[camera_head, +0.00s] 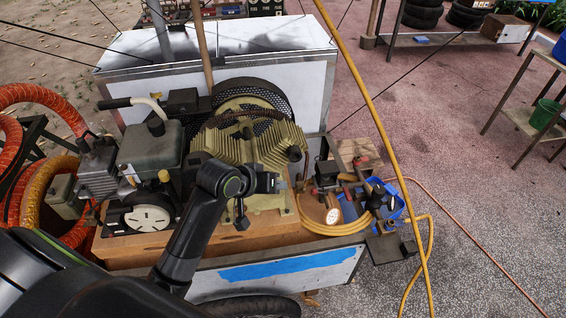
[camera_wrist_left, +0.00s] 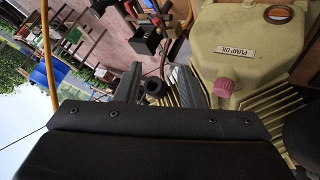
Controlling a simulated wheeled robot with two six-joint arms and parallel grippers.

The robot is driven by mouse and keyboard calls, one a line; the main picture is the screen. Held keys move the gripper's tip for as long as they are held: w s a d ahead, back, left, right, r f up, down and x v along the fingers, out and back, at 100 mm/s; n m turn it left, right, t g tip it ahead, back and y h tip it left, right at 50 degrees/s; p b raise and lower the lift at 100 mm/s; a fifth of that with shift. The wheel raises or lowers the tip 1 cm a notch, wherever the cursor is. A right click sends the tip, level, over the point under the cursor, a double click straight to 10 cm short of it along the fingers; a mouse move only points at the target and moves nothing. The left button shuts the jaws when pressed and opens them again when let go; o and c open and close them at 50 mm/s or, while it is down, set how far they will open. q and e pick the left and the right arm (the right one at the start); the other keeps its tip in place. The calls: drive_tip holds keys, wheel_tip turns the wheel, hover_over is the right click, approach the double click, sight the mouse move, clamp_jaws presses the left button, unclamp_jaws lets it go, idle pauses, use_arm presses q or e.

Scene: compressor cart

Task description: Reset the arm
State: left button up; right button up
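My left arm comes in from the lower left over the compressor cart. Its wrist and gripper (camera_head: 272,183) are in front of the tan finned compressor pump (camera_head: 250,140). In the left wrist view the gripper (camera_wrist_left: 156,72) has its two dark fingers apart. A dark round knob (camera_wrist_left: 154,88) shows in the gap between them; I cannot tell how far beyond the fingers it is. My right gripper is not in view.
An engine (camera_head: 150,150) stands left of the pump, with orange hoses (camera_head: 30,95) beside it. A gauge (camera_head: 332,216), a yellow hose and blue items lie at the right. A yellow pole (camera_head: 365,90) crosses in front. Open floor (camera_head: 480,200) lies to the right.

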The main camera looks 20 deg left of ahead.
use_arm(q)
drive_tip(key=s+a+f+m+g+y, duration=0.1)
drive_tip(key=s+a+f+y, duration=0.1)
drive_tip(key=s, duration=0.7)
drive_tip(key=s+a+f+g+y, duration=0.1)
drive_tip(key=s+a+f+g, duration=0.15)
drive_tip(key=s, duration=0.65)
drive_tip(key=s+a+f+m+g+y, duration=0.1)
drive_tip(key=s+a+f+y, duration=0.15)
drive_tip(key=s, duration=0.55)
wheel_tip(320, 180, down, 31)
drive_tip(key=a+g+h+b, duration=0.1)
drive_tip(key=a+b, duration=0.1)
drive_tip(key=b, duration=0.3)
drive_tip(key=s+d+f+g+b, duration=0.1)
drive_tip(key=s+f+b, duration=0.3)
drive_tip(key=s+f, duration=1.1)
wheel_tip(320, 180, down, 4)
drive_tip(key=shift+s+d+b, duration=0.2)
drive_tip(key=shift+b, duration=0.15)
drive_tip(key=shift+s+h, duration=0.1)
drive_tip(key=shift+h, duration=0.15)
